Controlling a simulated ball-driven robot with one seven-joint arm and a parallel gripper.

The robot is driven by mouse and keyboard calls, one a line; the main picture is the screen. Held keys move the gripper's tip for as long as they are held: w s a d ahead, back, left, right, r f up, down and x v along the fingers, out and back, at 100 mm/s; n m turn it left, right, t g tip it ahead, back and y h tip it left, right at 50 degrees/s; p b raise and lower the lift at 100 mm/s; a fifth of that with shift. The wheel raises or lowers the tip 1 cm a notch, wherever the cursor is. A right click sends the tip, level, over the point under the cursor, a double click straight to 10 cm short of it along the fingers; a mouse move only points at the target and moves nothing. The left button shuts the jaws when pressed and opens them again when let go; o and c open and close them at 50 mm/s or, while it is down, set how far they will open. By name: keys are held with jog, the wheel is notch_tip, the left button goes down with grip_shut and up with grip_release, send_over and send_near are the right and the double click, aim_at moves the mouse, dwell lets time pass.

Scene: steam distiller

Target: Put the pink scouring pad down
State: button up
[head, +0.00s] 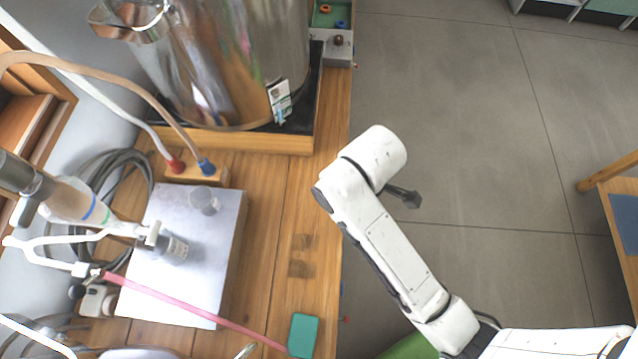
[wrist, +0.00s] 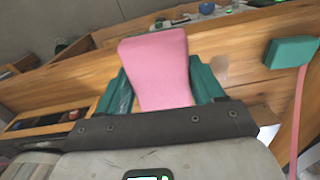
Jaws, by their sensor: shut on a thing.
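The pink scouring pad (wrist: 157,62) is in my gripper (wrist: 160,82) in the wrist view. The gripper's two teal fingers are shut on it, one on each side. The pad sticks out beyond the fingers, and its near end is hidden by the dark gripper body. Wooden surfaces of the bench lie behind the pad in this view. I cannot tell whether the pad touches any of them. The pad and the fingers cannot be made out there.
The block also shows in the wrist view (wrist: 290,52). Bare wood lies right of the grey box.

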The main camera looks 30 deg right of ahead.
jog(key=shift+s+r+n, duration=0.2)
jog(key=shift+s+n, duration=0.05)
jog(key=shift+n, duration=0.05)
jog(key=shift+w+f+b, duration=0.2)
jog(key=shift+w+b, duration=0.1)
jog(key=shift+w, duration=0.05)
jog(key=w+f+b, duration=0.1)
jog(key=w+f, duration=0.1)
jog(key=w, duration=0.2)
jog(key=w+f+b, duration=0.1)
jog(key=w+f, duration=0.4)
jog(key=w, duration=0.2)
jog(key=shift+w+a+f+b, duration=0.35)
jog(key=shift+f+b, duration=0.05)
jog(key=shift+w+f, duration=0.55)
jog(key=shift+f, duration=1.75)
